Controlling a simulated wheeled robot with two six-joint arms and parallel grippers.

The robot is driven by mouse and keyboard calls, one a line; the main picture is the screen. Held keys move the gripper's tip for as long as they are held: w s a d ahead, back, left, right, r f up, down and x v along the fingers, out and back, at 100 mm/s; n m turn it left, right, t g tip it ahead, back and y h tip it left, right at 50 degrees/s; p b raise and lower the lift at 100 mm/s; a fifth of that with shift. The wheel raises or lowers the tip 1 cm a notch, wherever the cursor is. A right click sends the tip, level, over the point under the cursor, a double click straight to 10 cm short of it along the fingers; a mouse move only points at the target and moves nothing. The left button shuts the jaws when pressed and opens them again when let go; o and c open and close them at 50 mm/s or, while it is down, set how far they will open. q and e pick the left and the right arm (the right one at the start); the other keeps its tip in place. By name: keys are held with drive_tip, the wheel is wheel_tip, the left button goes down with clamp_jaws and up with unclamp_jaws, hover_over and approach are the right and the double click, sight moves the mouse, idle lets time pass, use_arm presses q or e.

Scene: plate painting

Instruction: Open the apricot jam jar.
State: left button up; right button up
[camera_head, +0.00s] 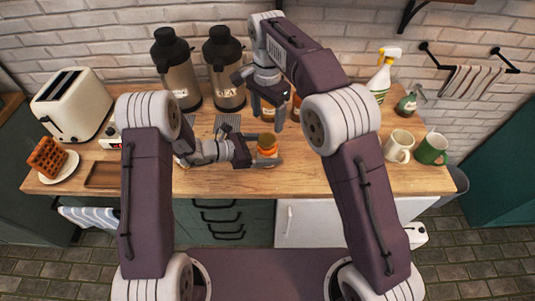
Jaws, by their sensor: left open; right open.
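An orange jar (267,146), which looks like the apricot jam jar, stands upright on the wooden counter near its front middle. Its top looks amber, and I cannot read a label. My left gripper (266,151) comes in level from the left, open, with its fingers on either side of the jar. I cannot tell whether they touch it. My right gripper (268,117) points down, open, above and just behind the jar. Its fingers hide part of what is behind.
Other jars stand partly hidden behind my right gripper. Two dark-topped dispensers (226,84) stand at the back. A toaster (72,104) and a waffle plate (62,172) are at left. A white mug (398,146), green mug (432,149) and spray bottle (381,78) are at right.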

sight(267, 139)
use_arm(q)
clamp_jaws()
use_arm(e)
drive_tip(key=m, duration=0.5)
drive_tip(key=shift+m, duration=0.3)
drive_tip(key=m, duration=0.4)
drive_tip(key=shift+m, duration=0.3)
drive_tip(key=m, duration=0.3)
wheel_tip(267, 139, down, 8)
